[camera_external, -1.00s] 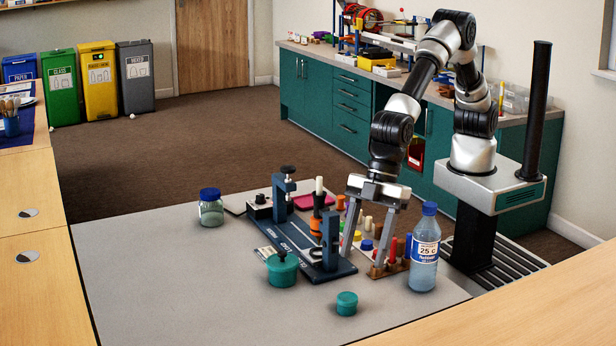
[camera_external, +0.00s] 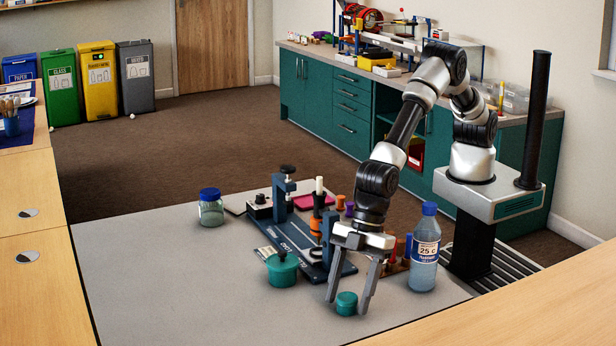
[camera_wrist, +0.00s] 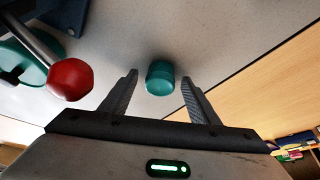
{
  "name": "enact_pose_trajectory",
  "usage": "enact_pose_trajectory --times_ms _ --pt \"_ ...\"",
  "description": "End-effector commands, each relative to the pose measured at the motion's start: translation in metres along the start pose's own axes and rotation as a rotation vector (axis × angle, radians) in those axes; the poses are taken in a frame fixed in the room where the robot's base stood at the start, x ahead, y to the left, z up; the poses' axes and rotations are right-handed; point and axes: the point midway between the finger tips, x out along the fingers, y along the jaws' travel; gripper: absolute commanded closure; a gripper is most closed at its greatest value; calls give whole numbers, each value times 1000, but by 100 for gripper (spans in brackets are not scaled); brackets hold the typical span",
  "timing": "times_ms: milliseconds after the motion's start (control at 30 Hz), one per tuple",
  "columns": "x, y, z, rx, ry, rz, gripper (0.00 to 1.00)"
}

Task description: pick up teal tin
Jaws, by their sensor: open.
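The teal tin (camera_external: 346,303) is a small round lidded tin standing on the grey table mat near its front right. In the wrist view the tin (camera_wrist: 160,78) lies ahead between the two fingers, a little beyond their tips. My gripper (camera_external: 346,305) is open and empty, pointing down, with one finger on each side of the tin in the external view. In the wrist view my gripper (camera_wrist: 158,80) shows a clear gap on either side of the tin. I cannot tell exactly how high the fingertips are above the mat.
A larger teal pot (camera_external: 282,270) with a knobbed lid stands left of the tin. A blue clamp fixture (camera_external: 300,240) sits behind. The mat's front left (camera_external: 180,290) is clear.

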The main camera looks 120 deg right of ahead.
Motion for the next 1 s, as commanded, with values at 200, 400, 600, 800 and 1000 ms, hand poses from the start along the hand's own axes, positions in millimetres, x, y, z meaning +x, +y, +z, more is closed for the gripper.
enact_pose_trajectory --times_ms 200,400,600,800,1000 --pt "-1 0 0 0 -1 0 66" --pt "-1 0 0 0 0 0 88" --pt "-4 0 -2 0 1 0 88" --pt "-35 0 -15 0 4 -1 88" --pt "-71 0 -30 0 2 0 88"
